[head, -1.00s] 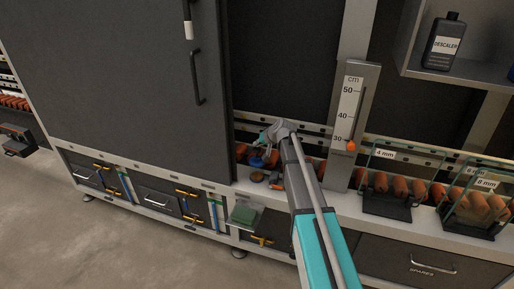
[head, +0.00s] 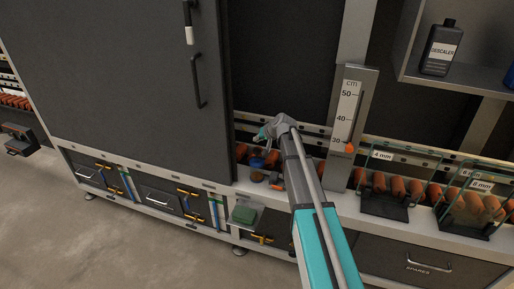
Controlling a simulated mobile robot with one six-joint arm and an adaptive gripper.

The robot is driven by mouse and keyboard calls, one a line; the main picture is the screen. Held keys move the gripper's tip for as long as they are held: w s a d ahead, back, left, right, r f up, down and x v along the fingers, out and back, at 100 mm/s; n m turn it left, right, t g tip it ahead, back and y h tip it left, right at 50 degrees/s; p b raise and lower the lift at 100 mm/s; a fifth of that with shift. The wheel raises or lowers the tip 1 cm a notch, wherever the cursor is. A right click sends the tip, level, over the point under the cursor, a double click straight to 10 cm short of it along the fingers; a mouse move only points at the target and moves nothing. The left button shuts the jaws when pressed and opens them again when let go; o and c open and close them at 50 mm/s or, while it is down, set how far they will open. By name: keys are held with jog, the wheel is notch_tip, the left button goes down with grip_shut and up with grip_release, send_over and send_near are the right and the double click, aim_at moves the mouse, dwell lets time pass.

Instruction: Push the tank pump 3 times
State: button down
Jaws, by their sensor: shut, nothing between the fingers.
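My gripper (head: 265,135) is at the end of my teal and grey arm, above the counter beside the large dark door. It is shut and empty, with its tips turned to the left and down. A small blue part (head: 257,163) sits just below the gripper, partly hidden by the shadow and the dim recess. A round brown knob (head: 256,176) is just under the blue part. I cannot tell for certain which of these is the tank pump, or whether my gripper touches it.
A dark door (head: 130,80) stands left of the gripper. A cm gauge (head: 346,120) with an orange pointer stands to the right. Clear boxes of orange parts (head: 383,200) line the counter, with a descaler bottle (head: 441,48) on a shelf above. A green block (head: 243,215) is below.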

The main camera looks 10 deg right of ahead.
aim_at(258, 151)
jog(key=shift+r+p, duration=0.85)
jog(key=shift+r, duration=0.3)
dwell(1.2)
notch_tip(258, 151, up, 4)
jog(key=p, duration=0.3)
jog(key=shift+f+p, duration=0.1)
jog(key=shift+p, duration=0.3)
jog(key=shift+f, duration=0.2)
notch_tip(258, 151, down, 8)
jog(key=b, duration=0.9)
jog(key=shift+f, duration=0.25)
jog(key=shift+f, duration=0.15)
dwell(1.3)
jog(key=shift+f+b, duration=0.25)
jog(key=shift+b, duration=0.1)
